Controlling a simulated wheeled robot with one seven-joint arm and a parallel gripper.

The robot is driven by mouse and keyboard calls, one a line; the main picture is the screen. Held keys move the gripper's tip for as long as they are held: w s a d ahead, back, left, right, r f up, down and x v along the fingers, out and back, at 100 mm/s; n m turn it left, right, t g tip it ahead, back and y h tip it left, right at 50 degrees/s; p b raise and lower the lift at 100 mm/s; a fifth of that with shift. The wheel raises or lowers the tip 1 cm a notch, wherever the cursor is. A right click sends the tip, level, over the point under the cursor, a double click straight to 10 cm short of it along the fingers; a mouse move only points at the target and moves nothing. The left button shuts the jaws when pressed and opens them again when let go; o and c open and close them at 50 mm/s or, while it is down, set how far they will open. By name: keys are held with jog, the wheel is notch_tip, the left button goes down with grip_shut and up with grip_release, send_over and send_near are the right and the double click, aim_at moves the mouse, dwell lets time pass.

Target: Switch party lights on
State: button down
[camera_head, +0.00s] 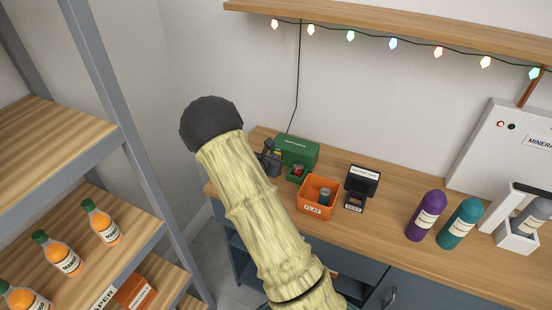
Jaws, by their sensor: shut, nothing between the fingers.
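A string of party lights (393,43) hangs under the wooden shelf. Its small bulbs look bright in several colours. A thin dark cord (298,75) drops from the string down the wall to behind a green box (297,149) on the counter. A small green block with a red top (297,173) sits just in front of the green box. My gripper (272,162) is at the left end of the green box, left of the red-topped block. It is shut and empty, and partly hidden by my arm. I cannot tell whether it touches the box.
An orange open bin (318,195) with a grey item and a black device (361,183) stand right of the green box. A purple bottle (426,215), a teal bottle (460,223) and a white cabinet (505,150) are farther right. A shelf rack (85,160) with orange bottles stands left.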

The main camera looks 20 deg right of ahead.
jog(key=shift+w+a, duration=0.1)
jog(key=shift+a, duration=0.1)
jog(key=shift+s+r, duration=0.2)
jog(key=shift+r, duration=0.35)
jog(key=shift+r+p, duration=0.25)
jog(key=shift+p, duration=0.05)
jog(key=shift+w, duration=0.15)
jog(key=shift+a, duration=0.1)
jog(key=shift+a, duration=0.25)
jog(key=s+a, duration=0.1)
jog(key=s+a+r, duration=0.1)
jog(key=s+a, duration=0.1)
jog(key=shift+s+a+b, duration=0.1)
jog(key=shift+b, duration=0.25)
jog(key=s+a+r, duration=0.4)
jog(key=a+r, duration=0.1)
jog(key=r, duration=0.1)
jog(key=shift+b, duration=0.45)
